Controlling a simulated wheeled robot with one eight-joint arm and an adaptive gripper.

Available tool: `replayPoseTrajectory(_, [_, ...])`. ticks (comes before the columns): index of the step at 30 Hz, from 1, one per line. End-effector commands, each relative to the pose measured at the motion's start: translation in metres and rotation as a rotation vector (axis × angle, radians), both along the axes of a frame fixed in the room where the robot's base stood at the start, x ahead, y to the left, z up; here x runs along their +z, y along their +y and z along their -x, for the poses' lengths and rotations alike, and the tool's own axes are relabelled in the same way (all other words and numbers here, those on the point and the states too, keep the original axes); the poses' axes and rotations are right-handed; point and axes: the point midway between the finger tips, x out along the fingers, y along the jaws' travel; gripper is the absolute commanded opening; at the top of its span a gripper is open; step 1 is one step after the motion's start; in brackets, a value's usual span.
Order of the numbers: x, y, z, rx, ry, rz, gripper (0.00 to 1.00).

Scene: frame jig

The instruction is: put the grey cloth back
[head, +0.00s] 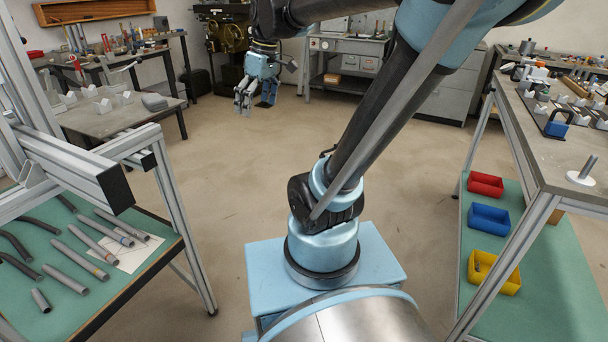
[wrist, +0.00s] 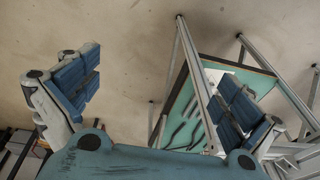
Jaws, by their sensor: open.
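A small grey, folded-looking thing (head: 154,102) lies near the right end of the grey table at the back left; it may be the grey cloth, but it is too small to be sure. My gripper (head: 256,98) hangs in the air over open floor, to the right of that table and apart from it. In the wrist view, the fingers of my gripper (wrist: 160,98) are spread wide with nothing between them. The grey thing cannot be made out in the wrist view.
The back-left table (head: 115,118) also holds several white blocks. A green-topped bench (head: 60,255) with grey tubes stands front left under a metal frame. A right-hand bench (head: 560,165) has red, blue and yellow bins (head: 495,270) below. The floor between is clear.

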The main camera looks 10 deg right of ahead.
Motion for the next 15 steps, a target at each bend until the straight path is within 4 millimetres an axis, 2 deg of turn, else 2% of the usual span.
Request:
replayPoseTrajectory(1, [-0.015,-0.014,0.014,-0.076,0.0,0.009,1.0])
replayPoseTrajectory(6, [-0.064,-0.053,0.053,-0.341,-0.002,0.035,1.0])
replayPoseTrajectory(12, [-0.123,-0.089,0.096,-0.637,-0.013,0.057,1.0])
replayPoseTrajectory(15, [-0.147,-0.101,0.111,-0.748,-0.021,0.063,1.0])
